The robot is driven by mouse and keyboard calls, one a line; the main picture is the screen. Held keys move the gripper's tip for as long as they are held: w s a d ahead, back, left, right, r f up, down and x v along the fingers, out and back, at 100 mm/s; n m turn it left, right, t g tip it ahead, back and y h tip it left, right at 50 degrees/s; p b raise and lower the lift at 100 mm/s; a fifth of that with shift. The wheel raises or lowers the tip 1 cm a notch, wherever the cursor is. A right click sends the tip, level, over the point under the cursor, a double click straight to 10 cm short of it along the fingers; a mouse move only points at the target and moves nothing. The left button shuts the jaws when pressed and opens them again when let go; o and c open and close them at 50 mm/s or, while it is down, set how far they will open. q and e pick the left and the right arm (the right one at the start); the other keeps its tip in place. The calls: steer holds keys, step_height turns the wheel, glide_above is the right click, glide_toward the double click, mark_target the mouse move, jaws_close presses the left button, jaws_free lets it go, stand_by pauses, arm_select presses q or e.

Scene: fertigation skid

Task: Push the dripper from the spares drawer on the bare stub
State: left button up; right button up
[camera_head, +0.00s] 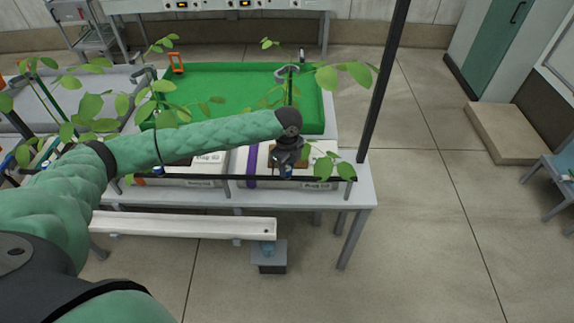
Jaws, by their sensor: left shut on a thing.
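My left arm reaches in from the left. Its dark left gripper (286,168) points down at the front edge of the bench, over the black pipe (210,178) that runs along it. The gripper is shut on a small bluish piece that looks like the dripper (286,172), mostly hidden by the fingers. It is at or just above the pipe; I cannot tell whether it touches. The bare stub cannot be made out. The spares drawer is not clearly identifiable. My right gripper is not in view.
Leafy plants stand around a green tray (230,88) on the grey bench (360,190). A dark upright post (384,85) rises right of the gripper. A white gutter (185,225) runs below the bench front.

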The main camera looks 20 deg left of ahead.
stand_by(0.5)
arm_select(q)
steer(key=o, duration=0.8)
steer(key=shift+r+p, duration=2.15)
steer(key=shift+r, duration=0.1)
